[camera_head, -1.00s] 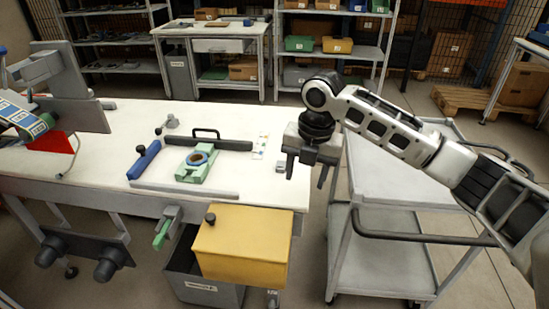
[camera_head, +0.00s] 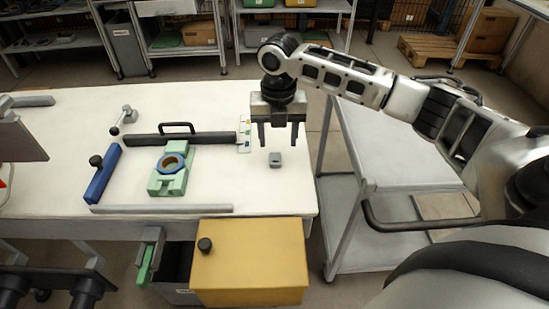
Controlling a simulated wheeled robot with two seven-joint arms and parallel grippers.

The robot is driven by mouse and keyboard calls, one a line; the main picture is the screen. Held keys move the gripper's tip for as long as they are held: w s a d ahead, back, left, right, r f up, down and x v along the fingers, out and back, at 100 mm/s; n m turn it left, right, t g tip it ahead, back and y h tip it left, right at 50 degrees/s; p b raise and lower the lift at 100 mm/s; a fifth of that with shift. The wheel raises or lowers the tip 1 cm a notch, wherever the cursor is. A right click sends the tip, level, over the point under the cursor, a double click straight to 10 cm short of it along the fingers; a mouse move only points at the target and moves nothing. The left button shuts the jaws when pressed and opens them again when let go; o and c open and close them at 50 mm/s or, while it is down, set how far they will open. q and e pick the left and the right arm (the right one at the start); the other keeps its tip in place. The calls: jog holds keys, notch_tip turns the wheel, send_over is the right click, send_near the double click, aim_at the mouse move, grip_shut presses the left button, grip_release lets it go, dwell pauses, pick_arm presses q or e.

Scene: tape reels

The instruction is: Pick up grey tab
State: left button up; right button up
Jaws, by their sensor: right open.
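The grey tab (camera_head: 275,160) is a small grey block on the white table (camera_head: 230,185), near its right end. My right gripper (camera_head: 278,142) is open and empty. Its two dark fingers point down above the table, just behind and over the tab in the picture, apart from it. The tab shows whole, below the fingertips. My left gripper is not in view.
Left of the tab are a green fixture with a ring (camera_head: 168,178), a dark bar with a handle (camera_head: 180,138), a blue bar (camera_head: 103,175) and a light grey rail (camera_head: 160,209). A yellow box (camera_head: 250,262) sits at the front edge. A grey cart (camera_head: 385,150) stands right.

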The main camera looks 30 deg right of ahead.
aim_at(275, 162)
jog(key=f, duration=0.7)
jog(key=shift+w+f, duration=0.2)
jog(key=shift+w, duration=0.15)
jog(key=shift+a, duration=0.1)
jog(key=shift+c, duration=0.3)
jog(key=c, duration=1)
